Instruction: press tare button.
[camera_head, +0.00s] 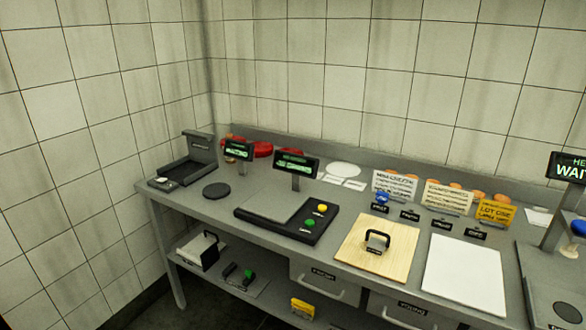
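A black scale (262,226) with a grey weighing plate (276,205) sits on the grey bench in the head view. The plate is bare. On its right side are a yellow button (320,208) and a green button (310,223). Their labels are too small to read, so I cannot tell which one is tare. A display (296,164) with green text stands on a post behind the plate. Neither of my grippers shows in this view.
A wooden board (350,252) with a black-handled tool (377,241) and a white sheet (464,275) lie right of the scale. A black tray device (186,168) and a round black disc (216,190) lie left. Signs (394,186) stand behind. Drawers (326,279) are below.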

